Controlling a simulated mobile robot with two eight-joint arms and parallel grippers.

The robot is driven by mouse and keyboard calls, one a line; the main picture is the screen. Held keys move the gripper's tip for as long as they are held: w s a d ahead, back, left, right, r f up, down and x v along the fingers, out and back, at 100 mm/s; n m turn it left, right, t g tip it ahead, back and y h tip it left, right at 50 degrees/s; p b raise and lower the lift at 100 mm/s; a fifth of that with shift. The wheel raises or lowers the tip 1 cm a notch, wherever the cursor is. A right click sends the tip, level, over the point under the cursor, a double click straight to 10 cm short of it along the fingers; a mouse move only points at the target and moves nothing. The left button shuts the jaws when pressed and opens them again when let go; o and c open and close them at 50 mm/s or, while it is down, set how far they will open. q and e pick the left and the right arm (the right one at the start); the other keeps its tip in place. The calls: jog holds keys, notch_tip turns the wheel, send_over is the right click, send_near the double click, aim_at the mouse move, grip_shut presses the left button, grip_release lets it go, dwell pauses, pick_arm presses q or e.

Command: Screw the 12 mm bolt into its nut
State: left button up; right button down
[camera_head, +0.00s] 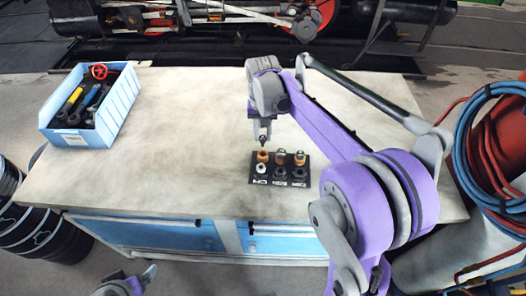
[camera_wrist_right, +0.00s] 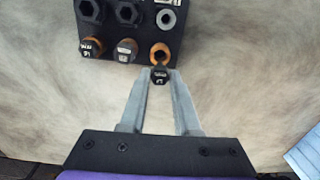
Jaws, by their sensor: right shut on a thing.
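My right gripper (camera_head: 263,133) is shut on a dark bolt (camera_head: 263,140), held over the back left of a black holder block (camera_head: 252,178). In the right wrist view, the bolt's black labelled head (camera_wrist_right: 160,75) sits between the fingertips (camera_wrist_right: 160,82); its label is too small to read. Just beyond it is an orange ring-shaped nut (camera_wrist_right: 160,50) with an open dark hole. The bolt appears above and slightly to the side of this nut; I cannot tell whether they touch. My left gripper (camera_head: 142,277) is at the bottom edge, away from the block.
Two other bolts (camera_head: 281,154) (camera_head: 300,156) stand in orange nuts on the block. A silver ring (camera_head: 261,169) and two dark sockets fill its front row. A blue bin (camera_head: 112,112) with tools stands at the workbench's (camera_head: 180,120) left. The bench between is clear.

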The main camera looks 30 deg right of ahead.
pick_arm(q)
jog(key=shift+w+r+p, duration=0.4)
jog(key=shift+w+r, duration=0.15)
jog(key=shift+r, duration=0.05)
pick_arm(e)
jog(key=s+a+f, duration=0.1)
jog(key=s+a, duration=0.2)
jog(key=s, duration=0.2)
jog(key=shift+a+f, duration=0.2)
jog(key=shift+f, duration=0.1)
